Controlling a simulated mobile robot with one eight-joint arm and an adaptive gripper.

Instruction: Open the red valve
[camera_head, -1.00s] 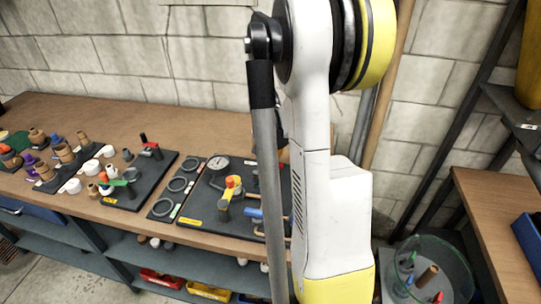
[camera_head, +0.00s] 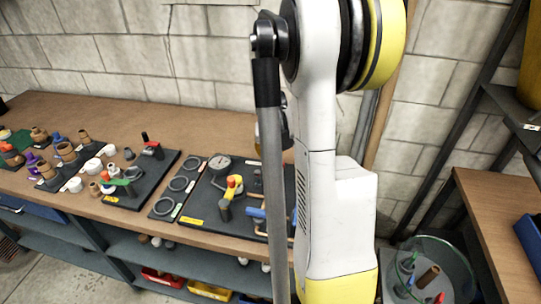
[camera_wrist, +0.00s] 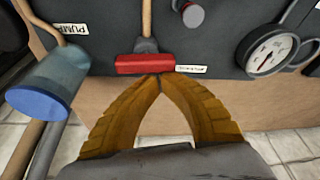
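The red valve handle (camera_wrist: 145,63) is a short bar on a copper-coloured stem, on the dark panel in the wrist view. My gripper (camera_wrist: 160,77) has orange fingers whose tips meet just below the bar's right half, with nothing visible between them. I cannot tell whether the tips touch the handle.
A blue-ended cylinder (camera_wrist: 40,90) stands close on the left in the wrist view, and a round gauge (camera_wrist: 270,48) is at right.

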